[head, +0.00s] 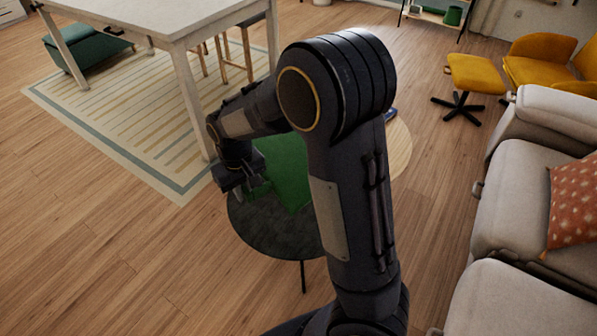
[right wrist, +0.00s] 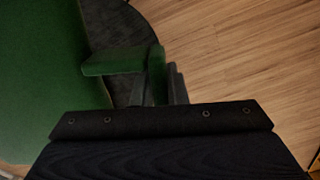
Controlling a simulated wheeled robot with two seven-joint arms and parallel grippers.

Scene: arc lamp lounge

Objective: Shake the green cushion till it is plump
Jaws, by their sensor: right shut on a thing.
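The green cushion (head: 290,172) is over the dark round table (head: 262,232) in the head view, partly hidden behind my right arm. It also fills the left of the right wrist view (right wrist: 45,75). My right gripper (head: 250,191) is at the cushion's left side, above the table edge. In the right wrist view the gripper (right wrist: 157,80) is shut on a green tab or handle (right wrist: 115,63) beside the cushion. Whether the cushion touches the table top I cannot tell. My left gripper is out of view.
A white table (head: 150,18) on a striped rug (head: 120,125) stands at the back left. A light round table top (head: 399,148) shows behind my arm. A grey sofa (head: 525,190) is at the right. Bare wood floor (head: 110,240) lies at the left front.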

